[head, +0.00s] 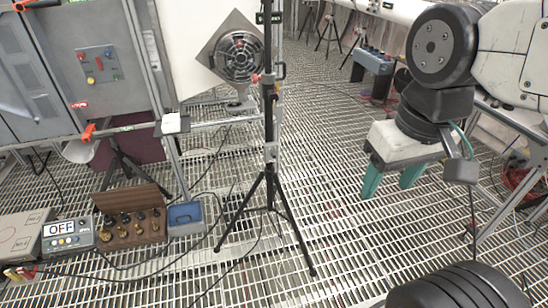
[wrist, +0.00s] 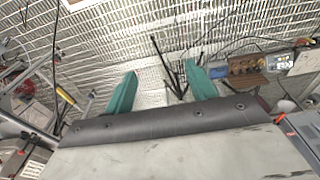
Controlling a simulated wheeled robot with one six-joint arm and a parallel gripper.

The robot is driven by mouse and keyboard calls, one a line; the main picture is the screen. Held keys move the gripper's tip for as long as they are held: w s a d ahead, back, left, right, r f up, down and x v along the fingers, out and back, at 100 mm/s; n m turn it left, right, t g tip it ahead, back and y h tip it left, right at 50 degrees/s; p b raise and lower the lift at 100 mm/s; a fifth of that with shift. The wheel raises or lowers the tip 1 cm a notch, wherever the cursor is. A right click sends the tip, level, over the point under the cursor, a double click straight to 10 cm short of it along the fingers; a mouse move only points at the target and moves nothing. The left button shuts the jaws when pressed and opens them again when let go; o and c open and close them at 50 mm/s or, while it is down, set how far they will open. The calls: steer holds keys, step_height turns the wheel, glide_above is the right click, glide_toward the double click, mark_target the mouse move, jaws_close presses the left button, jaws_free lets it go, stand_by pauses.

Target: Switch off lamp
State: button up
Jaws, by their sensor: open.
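No lamp head can be made out for sure in either view. A black tripod stand (head: 269,150) with a tall pole stands mid-floor in the head view, and its top runs out of the picture. It carries clamps and small fittings. Its dark legs seem to show in the wrist view (wrist: 177,80), beyond my fingers. My gripper (head: 391,184) hangs in the air to the right of the stand, its teal fingers apart and empty, pointing down. In the wrist view my gripper (wrist: 162,75) also shows nothing between its fingers. I cannot tell which switch belongs to the lamp.
A grey cabinet (head: 45,85) with a button panel (head: 96,77) stands at left. Cables cross the grating floor (head: 340,240). A blue bench (head: 372,66) stands behind.

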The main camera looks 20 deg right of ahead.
steer(key=shift+w+f, duration=0.1)
steer(key=shift+f, duration=0.1)
steer(key=c, duration=1)
steer(key=w+f+g, duration=0.1)
steer(key=w+g, duration=0.1)
steer(key=shift+w+d+f, duration=0.1)
steer(key=shift+w+f, duration=0.25)
steer(key=shift+f, duration=0.05)
jaws_close()
steer(key=w+f+t+y, duration=0.1)
steer(key=w+f, duration=0.6)
steer(key=w, duration=0.7)
steer(key=w+a+f+m+t, duration=0.1)
steer(key=w+f, duration=0.6)
steer(key=w, duration=0.7)
steer(key=w+f+t+y, duration=0.1)
steer(key=w+f, duration=0.7)
steer(key=w, duration=0.6)
steer(key=w+r+t, duration=0.2)
steer(key=w, duration=0.5)
steer(key=shift+w+d+r, duration=0.15)
steer(key=shift+w+d, duration=0.25)
